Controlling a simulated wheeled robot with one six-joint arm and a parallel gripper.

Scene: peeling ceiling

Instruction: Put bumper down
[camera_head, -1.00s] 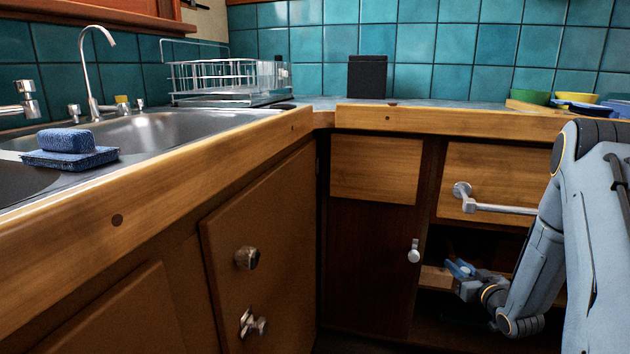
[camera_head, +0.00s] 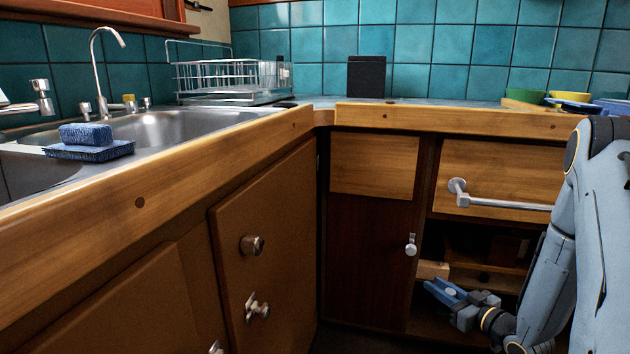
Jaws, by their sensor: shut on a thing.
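My gripper (camera_head: 446,293) is low at the right of the head view, in front of the open cupboard under the counter. It points left and is shut on a small blue thing, which I take to be the bumper (camera_head: 441,289). The thing is small and dark here, and I cannot clearly tell its outline from the fingers. A pale wooden block or board end (camera_head: 432,269) shows just above it; whether they touch is unclear.
The open cupboard has a wooden shelf (camera_head: 490,277) inside. A drawer with a metal bar handle (camera_head: 500,204) is above it. A cabinet door (camera_head: 370,262) stands left of the opening. Bowls (camera_head: 528,96) stand on the counter.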

